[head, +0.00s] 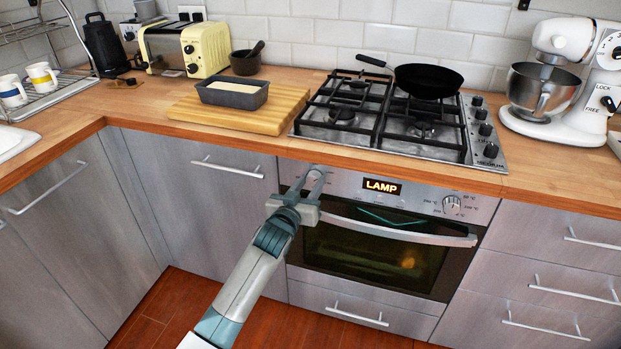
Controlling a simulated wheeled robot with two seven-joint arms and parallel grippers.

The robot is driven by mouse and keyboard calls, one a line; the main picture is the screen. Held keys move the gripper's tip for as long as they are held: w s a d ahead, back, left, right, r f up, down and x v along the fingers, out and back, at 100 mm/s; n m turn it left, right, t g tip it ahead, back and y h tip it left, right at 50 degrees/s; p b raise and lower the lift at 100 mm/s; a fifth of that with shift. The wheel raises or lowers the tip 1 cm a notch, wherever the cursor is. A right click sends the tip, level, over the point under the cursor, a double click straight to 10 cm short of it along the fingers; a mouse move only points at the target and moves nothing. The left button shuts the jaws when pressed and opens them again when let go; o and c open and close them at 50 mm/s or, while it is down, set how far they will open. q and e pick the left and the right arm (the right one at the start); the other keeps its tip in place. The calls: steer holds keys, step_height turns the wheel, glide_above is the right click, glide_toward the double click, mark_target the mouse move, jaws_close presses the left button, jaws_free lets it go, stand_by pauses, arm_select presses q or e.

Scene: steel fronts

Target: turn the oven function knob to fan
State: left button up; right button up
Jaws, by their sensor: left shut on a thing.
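The oven (370,250) is set under the worktop, with a steel control panel along its top. Its lit display (382,187) reads LAMP. My left gripper (315,177) is at the left end of the panel, shut on the function knob there. The gripper hides the knob, so its pointer and markings cannot be read. A second knob (452,203) with temperature markings sits at the right end of the panel, clear of the gripper. A light glows behind the oven door glass. My right gripper is not in view.
The oven door handle (400,233) runs just below the panel, close to my left gripper. The worktop edge overhangs above. The hob (345,110) holds a black pan (428,80). A wooden board (200,110) carries a loaf tin (233,94). The floor in front is clear.

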arm_select(q)
steer(key=m+p, duration=0.2)
steer(key=m, duration=0.1)
steer(key=shift+r, duration=0.2)
steer(key=shift+d+m+y+p, duration=0.1)
steer(key=shift+m+y+p, duration=0.2)
steer(key=shift+m, duration=0.8)
steer(key=m, duration=0.2)
steer(key=shift+m+p, duration=0.3)
steer(key=shift+p, duration=0.05)
steer(key=shift+f+m+y, duration=0.1)
steer(key=shift+m+y, duration=0.2)
steer(key=shift+m, duration=0.9)
steer(key=shift+m+p, duration=0.3)
steer(key=shift+m, duration=1.1)
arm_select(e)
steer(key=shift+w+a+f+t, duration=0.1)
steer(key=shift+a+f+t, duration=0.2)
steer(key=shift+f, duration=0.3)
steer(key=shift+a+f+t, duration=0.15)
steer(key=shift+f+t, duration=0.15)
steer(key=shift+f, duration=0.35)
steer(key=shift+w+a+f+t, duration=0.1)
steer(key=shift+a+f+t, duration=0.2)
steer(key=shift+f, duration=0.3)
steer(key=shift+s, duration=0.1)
arm_select(q)
steer(key=o, duration=1)
steer(key=shift+o, duration=0.2)
